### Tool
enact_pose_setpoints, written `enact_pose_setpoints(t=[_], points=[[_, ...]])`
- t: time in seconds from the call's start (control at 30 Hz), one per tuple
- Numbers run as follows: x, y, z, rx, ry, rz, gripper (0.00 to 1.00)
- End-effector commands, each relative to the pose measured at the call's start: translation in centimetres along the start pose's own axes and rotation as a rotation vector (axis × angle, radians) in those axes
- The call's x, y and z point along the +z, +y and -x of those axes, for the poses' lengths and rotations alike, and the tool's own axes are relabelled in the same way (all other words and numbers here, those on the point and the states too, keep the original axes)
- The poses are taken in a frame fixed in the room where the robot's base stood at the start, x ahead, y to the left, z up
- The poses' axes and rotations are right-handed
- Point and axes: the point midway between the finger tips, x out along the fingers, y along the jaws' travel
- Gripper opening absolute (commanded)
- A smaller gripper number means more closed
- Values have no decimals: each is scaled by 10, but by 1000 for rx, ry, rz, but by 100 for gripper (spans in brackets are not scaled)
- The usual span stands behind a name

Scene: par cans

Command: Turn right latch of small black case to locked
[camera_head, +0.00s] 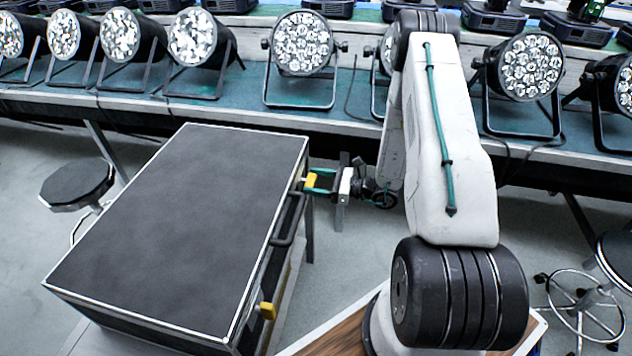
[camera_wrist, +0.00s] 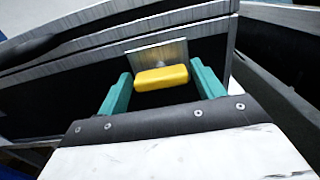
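The black case (camera_head: 185,215) lies flat with its lid closed, its front side facing right in the head view. The far yellow latch (camera_head: 311,180), the right one seen from the case's front, also shows in the wrist view (camera_wrist: 162,77) as a yellow bar lying nearly level before a metal plate (camera_wrist: 155,52). The other yellow latch (camera_head: 267,310) is at the near end. My gripper (camera_head: 317,182) is at the far latch. Its teal fingers stand open on either side of the bar, with a gap on each side.
A dark handle (camera_head: 290,218) sticks out between the latches. Par cans (camera_head: 302,43) stand along a teal-topped bench (camera_head: 250,90) behind. A round stool (camera_head: 78,185) is left of the case and another stool (camera_head: 575,290) is at right. The grey floor (camera_head: 345,255) shows beneath my arm.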

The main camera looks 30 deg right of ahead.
Motion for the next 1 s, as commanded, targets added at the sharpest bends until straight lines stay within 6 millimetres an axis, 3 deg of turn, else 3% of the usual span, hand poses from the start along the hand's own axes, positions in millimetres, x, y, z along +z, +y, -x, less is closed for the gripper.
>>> enact_pose_setpoints(t=[0.03, 0.1, 0.57, 1.0], points=[[0, 0, 0, 0, 0, 0, 52], [0, 0, 0, 0, 0, 0, 35], [0, 0, 0, 0, 0, -82, 35], [0, -2, 0, 0, 0, -450, 35]])
